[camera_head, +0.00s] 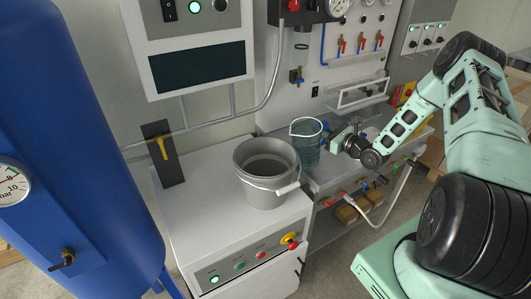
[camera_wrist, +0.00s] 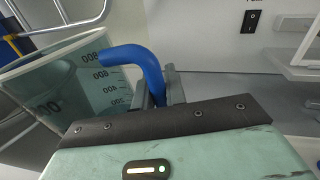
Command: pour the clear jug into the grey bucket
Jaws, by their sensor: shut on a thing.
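The clear jug (camera_head: 306,145) is teal-tinted and stands close to the right of the bucket in the head view, roughly upright. The wrist view shows its marked wall (camera_wrist: 95,75) and blue handle (camera_wrist: 145,65). My gripper (camera_head: 334,143) is shut on this handle; its fingers also show in the wrist view (camera_wrist: 160,88). The grey bucket (camera_head: 265,187) sits on the light cabinet top, open upward, with a wire handle and pale grip hanging at its front right. I cannot tell how full the jug is.
A blue tank (camera_head: 80,150) stands at the left. A control box (camera_head: 203,62) hangs above the bucket. A panel with red-handled valves (camera_head: 360,43) is behind the jug.

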